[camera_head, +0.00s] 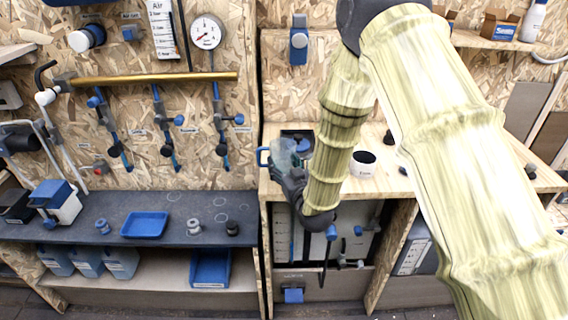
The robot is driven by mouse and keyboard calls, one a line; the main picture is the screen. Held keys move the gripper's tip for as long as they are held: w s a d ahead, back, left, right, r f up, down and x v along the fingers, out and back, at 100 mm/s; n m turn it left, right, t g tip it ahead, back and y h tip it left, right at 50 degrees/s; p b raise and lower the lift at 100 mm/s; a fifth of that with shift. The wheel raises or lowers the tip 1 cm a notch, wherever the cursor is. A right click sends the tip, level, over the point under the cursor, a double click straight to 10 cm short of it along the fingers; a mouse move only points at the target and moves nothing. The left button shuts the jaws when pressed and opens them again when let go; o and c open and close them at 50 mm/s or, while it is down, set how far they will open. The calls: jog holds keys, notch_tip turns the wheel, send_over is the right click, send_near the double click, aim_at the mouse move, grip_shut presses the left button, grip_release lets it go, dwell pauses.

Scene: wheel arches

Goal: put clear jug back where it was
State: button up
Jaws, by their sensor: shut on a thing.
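The fingers are partly hidden behind the jug and my wrist. I cannot tell whether the jug's base touches the bench top.
A white cup with dark contents (362,164) stands right of my arm. A dark tray (298,136) lies behind the jug. On the left, a dark shelf holds a blue tray (145,225) and small fittings. A gauge (206,32) and brass pipe (150,79) are on the wall.

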jog(key=shift+f, duration=0.15)
jog(key=o, duration=0.8)
jog(key=b+v, duration=0.2)
jog(key=v, duration=1)
jog(key=shift+b, duration=0.3)
